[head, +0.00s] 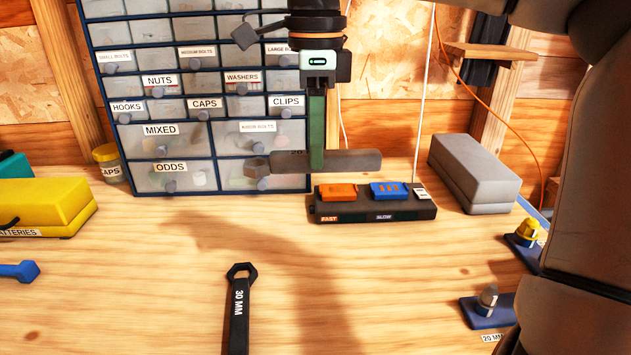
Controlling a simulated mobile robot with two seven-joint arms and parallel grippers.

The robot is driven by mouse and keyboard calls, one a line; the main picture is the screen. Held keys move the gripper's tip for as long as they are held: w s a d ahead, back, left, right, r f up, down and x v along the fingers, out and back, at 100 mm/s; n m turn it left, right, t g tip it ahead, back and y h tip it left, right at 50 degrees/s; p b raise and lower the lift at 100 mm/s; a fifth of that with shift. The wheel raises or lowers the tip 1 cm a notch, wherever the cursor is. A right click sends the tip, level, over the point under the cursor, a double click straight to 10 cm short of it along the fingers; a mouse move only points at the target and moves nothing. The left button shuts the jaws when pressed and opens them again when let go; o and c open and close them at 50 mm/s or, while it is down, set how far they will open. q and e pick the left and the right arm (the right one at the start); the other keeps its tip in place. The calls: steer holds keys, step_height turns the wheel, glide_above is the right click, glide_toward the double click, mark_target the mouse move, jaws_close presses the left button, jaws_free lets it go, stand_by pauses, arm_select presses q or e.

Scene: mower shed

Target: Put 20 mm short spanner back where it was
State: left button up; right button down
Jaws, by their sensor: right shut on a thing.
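The 20 mm short spanner (348,162) is a short dark grey bar with a ring head at its left end and part of a "20" mark showing. My right gripper (316,150) comes down from the top with green fingers and is shut on the spanner near its middle. It holds the spanner level, apparently above the bench, in front of the drawer cabinet. At lower right a blue holder (476,318) with a grey nut-like piece stands by a label reading 20 MM. My left gripper is not in view.
A black 30 mm spanner (238,310) lies on the bench. A charger (375,206), grey box (474,170) and drawer cabinet (122,190) stand behind. A yellow battery box (45,203) and blue tool (20,271) are left. A second holder (526,255) is right. The bench's centre is clear.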

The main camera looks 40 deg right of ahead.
step_height(320, 180, up, 6)
steer(key=shift+r+p, duration=0.2)
steer(key=shift+p, duration=0.45)
steer(key=shift+r, duration=0.3)
steer(key=shift+d, duration=0.15)
steer(key=d+f+n+b, duration=0.1)
steer(key=d+f+n, duration=0.1)
steer(key=f, duration=0.6)
steer(key=d+f+n+b, duration=0.2)
steer(key=d+f+n, duration=0.1)
steer(key=f, duration=0.5)
steer(key=w+d+f+n+b, duration=0.1)
steer(key=f+n, duration=0.3)
steer(key=f, duration=0.4)
steer(key=shift+d+f+b, duration=0.2)
steer(key=shift+d+b, duration=0.2)
steer(key=shift+d, duration=0.3)
steer(key=shift+f+b, duration=0.3)
steer(key=shift+f, duration=0.05)
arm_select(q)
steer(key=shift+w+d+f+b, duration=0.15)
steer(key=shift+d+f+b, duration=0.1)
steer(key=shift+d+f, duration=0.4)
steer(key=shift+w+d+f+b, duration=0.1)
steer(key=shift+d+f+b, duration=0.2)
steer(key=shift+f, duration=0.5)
arm_select(e)
steer(key=shift+f, duration=0.55)
